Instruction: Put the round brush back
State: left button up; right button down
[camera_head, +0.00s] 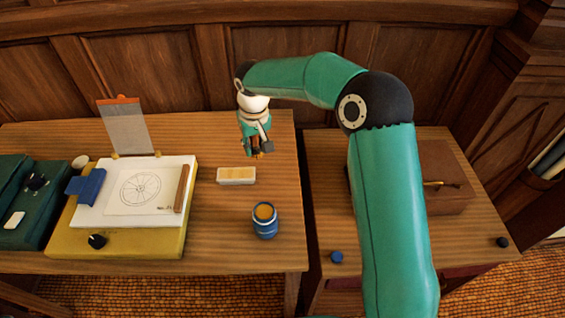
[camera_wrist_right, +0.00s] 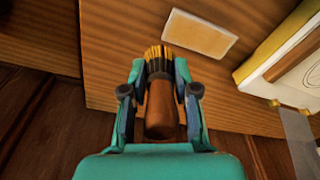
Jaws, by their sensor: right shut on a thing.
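My right gripper (camera_head: 258,152) is shut on the round brush, above the back right part of the left table. In the right wrist view the brush (camera_wrist_right: 159,100) lies between the two fingers (camera_wrist_right: 160,97). It has a brown handle, a dark band and yellow bristles that point away from my wrist. In the head view the gripper hides most of the brush, and only a small yellowish tip shows below the fingers. My left gripper is not in view.
A pale block (camera_head: 237,176) lies near the gripper, with a blue jar (camera_head: 265,226) in front. A yellow board (camera_head: 70,242) with a wheel drawing (camera_head: 140,188) and a clear orange-topped sheet (camera_head: 127,128) are left. A brown case (camera_head: 447,196) stands on the right table.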

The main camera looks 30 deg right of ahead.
jog(key=w+d+r+m+b, duration=0.1)
jog(key=w+d+r+b, duration=0.1)
jog(key=d+r, duration=0.7)
jog(key=b, duration=0.3)
send_over(279, 160)
jog(key=shift+m, duration=0.3)
jog(key=f, duration=1.3)
jog(key=shift+s+f, duration=0.2)
jog(key=shift+f, duration=2.4)
jog(key=c, duration=1.3)
grip_release()
jog(key=shift+f, duration=0.15)
jog(key=o, duration=0.4)
jog(key=shift+o, duration=0.2)
